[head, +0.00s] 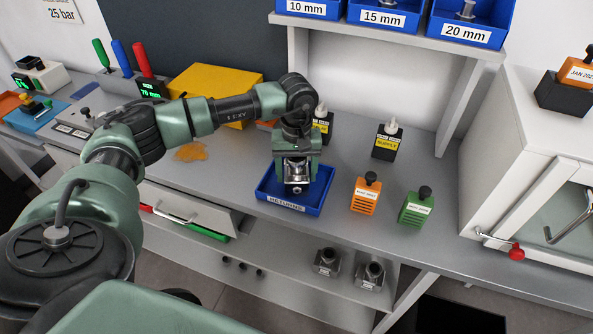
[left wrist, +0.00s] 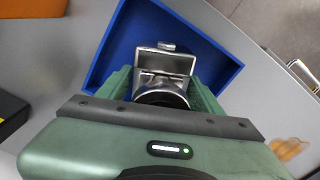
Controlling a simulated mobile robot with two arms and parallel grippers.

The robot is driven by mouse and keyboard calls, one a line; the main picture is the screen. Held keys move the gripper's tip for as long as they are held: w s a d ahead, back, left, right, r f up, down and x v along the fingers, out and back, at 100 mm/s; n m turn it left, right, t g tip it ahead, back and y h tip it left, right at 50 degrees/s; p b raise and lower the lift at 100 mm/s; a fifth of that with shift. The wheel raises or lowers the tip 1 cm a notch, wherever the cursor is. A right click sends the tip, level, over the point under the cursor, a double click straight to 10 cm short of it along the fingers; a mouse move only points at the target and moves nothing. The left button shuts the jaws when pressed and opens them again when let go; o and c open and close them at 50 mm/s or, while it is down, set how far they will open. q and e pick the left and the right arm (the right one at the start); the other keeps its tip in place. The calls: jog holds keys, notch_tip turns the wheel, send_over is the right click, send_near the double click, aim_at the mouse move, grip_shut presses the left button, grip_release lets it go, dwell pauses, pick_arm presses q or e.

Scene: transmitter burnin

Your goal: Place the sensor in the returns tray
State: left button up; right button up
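The returns tray (head: 263,198) is a shallow blue tray with a "RETURNS" label on its front, standing on the grey bench. It also shows in the left wrist view (left wrist: 110,52). My left gripper (head: 297,172) points down over the tray. Its green fingers close on both sides of a silver metal sensor (left wrist: 165,62) with a round, dark-rimmed part. The sensor also shows in the head view (head: 297,182), within the tray's outline. I cannot tell whether its underside touches the tray floor. My right gripper is not in view.
Orange (head: 365,197) and green (head: 416,207) labelled blocks stand right of the tray. Dark bottles (head: 387,143) stand behind. Two metal parts (head: 327,262) sit on the lower shelf. A drawer (head: 185,207) is open at front left. A white cabinet (head: 530,150) stands right.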

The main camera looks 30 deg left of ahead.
pick_arm(q)
jog(key=shift+o, duration=0.6)
jog(key=shift+r, duration=0.1)
jog(key=shift+r, duration=0.55)
notch_tip(320, 180, up, 10)
jog(key=b, duration=0.2)
jog(key=shift+f+b, duration=0.15)
jog(key=shift+b, duration=0.25)
jog(key=shift+r, duration=0.7)
jog(key=shift+f, duration=0.1)
